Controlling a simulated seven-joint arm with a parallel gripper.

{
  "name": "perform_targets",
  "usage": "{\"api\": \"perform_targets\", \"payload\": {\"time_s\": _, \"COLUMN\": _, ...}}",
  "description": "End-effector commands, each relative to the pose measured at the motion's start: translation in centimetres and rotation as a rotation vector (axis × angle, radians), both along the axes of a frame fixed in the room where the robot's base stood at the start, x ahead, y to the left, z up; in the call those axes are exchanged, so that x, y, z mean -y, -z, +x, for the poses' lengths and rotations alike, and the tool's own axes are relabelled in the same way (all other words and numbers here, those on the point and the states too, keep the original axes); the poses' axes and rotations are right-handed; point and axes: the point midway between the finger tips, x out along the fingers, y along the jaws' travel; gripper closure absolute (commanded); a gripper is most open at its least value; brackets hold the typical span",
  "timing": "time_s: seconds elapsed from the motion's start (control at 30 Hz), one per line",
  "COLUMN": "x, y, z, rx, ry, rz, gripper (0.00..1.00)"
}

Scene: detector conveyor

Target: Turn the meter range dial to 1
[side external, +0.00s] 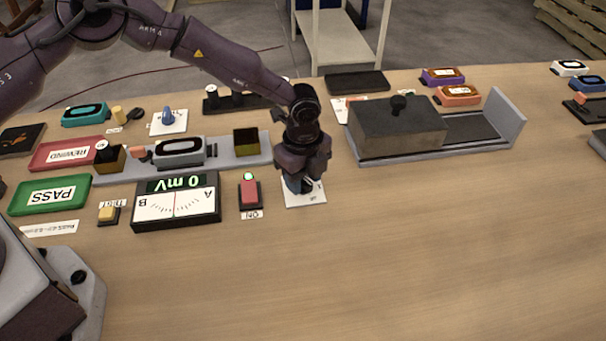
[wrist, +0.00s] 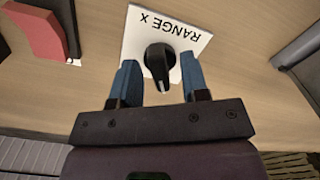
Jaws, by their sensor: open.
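The meter range dial (wrist: 160,62) is a black knob with a pale pointer line, on a white plate (wrist: 197,40) lettered "RANGE x". In the wrist view the pointer line runs toward the bottom of the picture; the numbers around the dial are not readable. My gripper (wrist: 160,82) is open, with one blue finger on each side of the knob's lower part and a gap on both sides. In the side external view my gripper (side external: 303,180) is low over the white plate (side external: 307,198) and hides the knob. The meter (side external: 176,203) reads "0 mV", its needle near the middle.
A red button (side external: 249,193) with a lit green lamp stands just left of my gripper. A grey rail with detectors (side external: 225,150) lies behind. A dark block with a knob (side external: 398,128) sits on a grey tray to the right. The front table area is clear.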

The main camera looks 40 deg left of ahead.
Motion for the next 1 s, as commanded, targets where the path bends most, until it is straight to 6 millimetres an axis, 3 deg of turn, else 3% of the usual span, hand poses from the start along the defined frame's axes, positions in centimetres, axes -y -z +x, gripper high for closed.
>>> {"api": "perform_targets", "payload": {"time_s": 0.13, "x": 0.0, "y": -0.02, "z": 0.01, "rx": 0.0, "ry": 0.0, "rz": 0.0, "gripper": 0.58}}
{"api": "perform_targets", "payload": {"time_s": 0.33, "x": 0.0, "y": -0.04, "z": 0.0, "rx": 0.0, "ry": 0.0, "rz": 0.0, "gripper": 1.0}}
{"api": "perform_targets", "payload": {"time_s": 0.67, "x": 0.0, "y": -0.08, "z": 0.02, "rx": 0.0, "ry": -0.026, "rz": 0.001, "gripper": 1.0}}
{"api": "perform_targets", "payload": {"time_s": 1.0, "x": 0.01, "y": -0.11, "z": 0.02, "rx": 0.001, "ry": -0.225, "rz": 0.002, "gripper": 1.0}}
